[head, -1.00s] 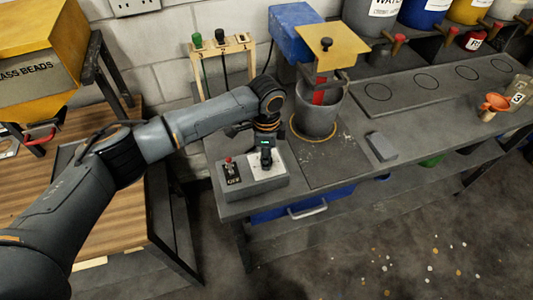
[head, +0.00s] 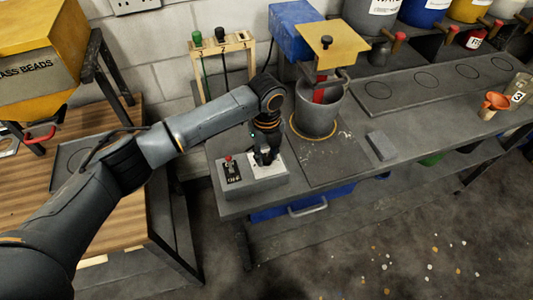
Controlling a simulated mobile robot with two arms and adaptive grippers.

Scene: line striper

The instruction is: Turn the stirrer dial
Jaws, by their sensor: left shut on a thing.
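The stirrer's grey control box (head: 262,185) sits at the near left corner of the grey bench. It has a dark switch plate with a red-tipped switch (head: 229,166) on its left and a pale dial plate (head: 275,170) on its right. My left gripper (head: 265,158) points down over the dial plate and is shut on the dial, which its fingers mostly hide. The stirrer, with a blue housing (head: 290,28) and a yellow top plate (head: 332,45), stands behind over a grey pot (head: 318,115). My right gripper is not in view.
A grey block (head: 381,146) lies on the bench right of the pot. A wooden rack (head: 225,45) with green and black handles stands behind my left arm. An orange funnel (head: 496,101) is at the far right. The bench front between box and block is clear.

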